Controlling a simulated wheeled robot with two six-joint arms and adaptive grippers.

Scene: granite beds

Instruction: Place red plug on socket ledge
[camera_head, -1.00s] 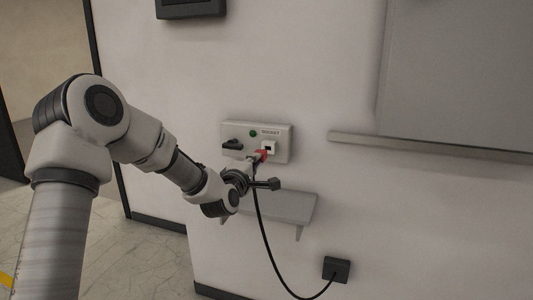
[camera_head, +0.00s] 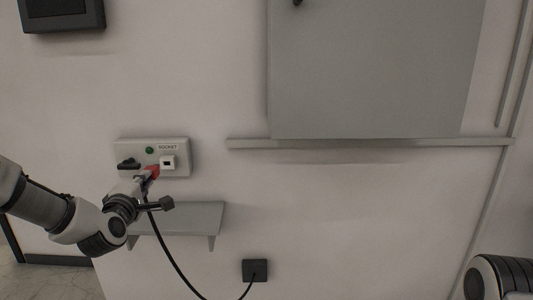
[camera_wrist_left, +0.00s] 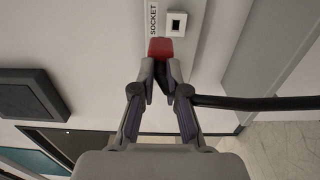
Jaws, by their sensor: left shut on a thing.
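The red plug (camera_head: 152,172) is in my left gripper (camera_head: 141,179), which is shut on it. In the left wrist view the red plug (camera_wrist_left: 160,47) sits between the fingertips (camera_wrist_left: 160,75), with its black cable running off to the right. The plug is just below and left of the white socket opening (camera_head: 168,163) in the head view. In the wrist view it appears apart from that opening (camera_wrist_left: 176,25). The grey ledge (camera_head: 190,216) is on the wall below the socket panel, lower than the plug, with its near left part hidden by my gripper. My right gripper is not in view.
The socket panel (camera_head: 180,145) has a green light and a black switch (camera_head: 128,164). The cable (camera_head: 170,248) hangs past the ledge to a black wall box (camera_head: 255,270). A grey rail (camera_head: 370,143) runs under a large grey panel (camera_head: 370,65) at right.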

